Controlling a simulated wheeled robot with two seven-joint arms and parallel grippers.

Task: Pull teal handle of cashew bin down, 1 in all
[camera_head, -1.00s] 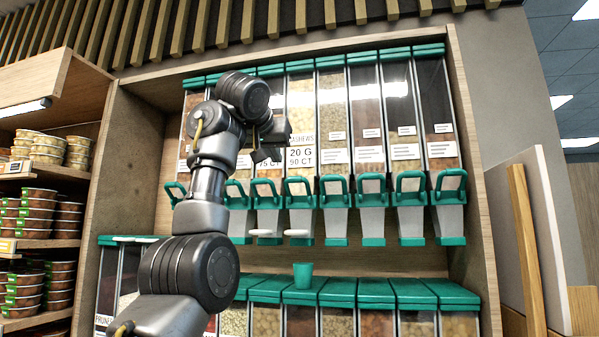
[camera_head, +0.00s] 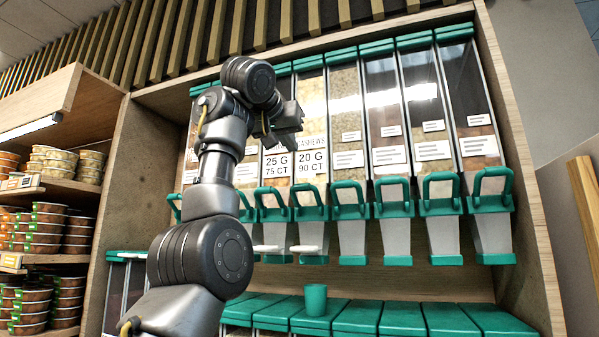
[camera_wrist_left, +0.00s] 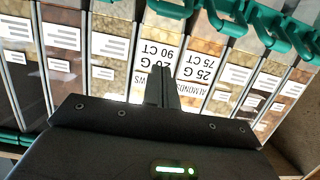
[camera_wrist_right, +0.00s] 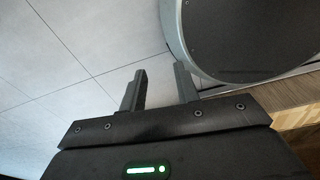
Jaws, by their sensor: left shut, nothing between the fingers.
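The cashew bin (camera_head: 312,110) is a tall clear dispenser in the upper row, with a "20 G 90 CT" label. Its teal handle (camera_head: 309,192) is an upright loop below the label, above a pale chute. In the left wrist view the cashew label (camera_wrist_left: 165,58) appears upside down beyond the fingers. My left gripper (camera_head: 292,112) is shut and empty, raised in front of the almond and cashew bins, above handle height and apart from the handle. Its closed fingers (camera_wrist_left: 162,88) show in the left wrist view.
Similar bins with teal handles (camera_head: 349,192) stand close on both sides. A teal cup (camera_head: 315,299) stands on the lower bins' lids (camera_head: 358,318). Shelves of stacked tubs (camera_head: 50,225) are at left. A wooden side wall (camera_head: 515,160) bounds the right.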

